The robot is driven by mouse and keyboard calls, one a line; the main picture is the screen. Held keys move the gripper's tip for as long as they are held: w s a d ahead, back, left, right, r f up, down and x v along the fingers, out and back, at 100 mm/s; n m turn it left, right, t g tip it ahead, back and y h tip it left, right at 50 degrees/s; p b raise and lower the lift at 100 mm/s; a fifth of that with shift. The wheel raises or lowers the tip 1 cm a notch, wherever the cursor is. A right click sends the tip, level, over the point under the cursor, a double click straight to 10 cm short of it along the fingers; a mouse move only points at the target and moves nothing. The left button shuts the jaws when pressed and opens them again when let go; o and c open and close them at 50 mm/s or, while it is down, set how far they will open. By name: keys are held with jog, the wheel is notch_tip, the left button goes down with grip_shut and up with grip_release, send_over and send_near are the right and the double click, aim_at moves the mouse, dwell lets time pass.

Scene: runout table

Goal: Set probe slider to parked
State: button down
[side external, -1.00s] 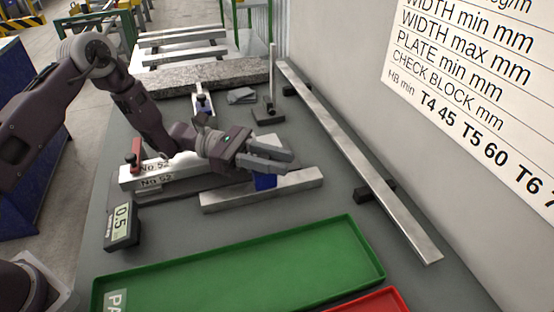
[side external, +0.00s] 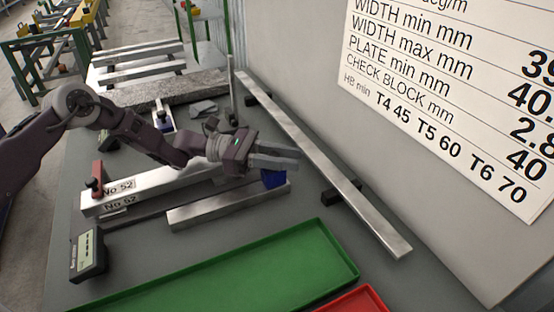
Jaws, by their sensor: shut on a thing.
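The blue block (side external: 273,180), which looks like the probe slider, is at the right end of the short metal bar (side external: 225,207). My gripper (side external: 284,160) is at the block from above and behind, shut on it; the fingers hide its upper part. I cannot tell whether the block rides on this bar or on the rail behind it. The long rail marked "No 52" (side external: 150,186) runs behind the bar, with a red clamp (side external: 97,178) at its left end. No mark for the parked position is readable.
A digital readout (side external: 88,254) stands at front left; its figures are unclear. A green tray (side external: 240,272) and a red tray (side external: 352,301) lie in front. A long metal straightedge (side external: 330,170) on black blocks runs along the wall side. A granite slab (side external: 165,90) is behind.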

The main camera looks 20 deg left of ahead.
jog(key=shift+w, duration=0.15)
jog(key=c, duration=1.1)
grip_release()
jog(key=shift+d, duration=0.1)
jog(key=shift+c, duration=0.2)
jog(key=a, duration=0.7)
jog(key=shift+s, duration=0.4)
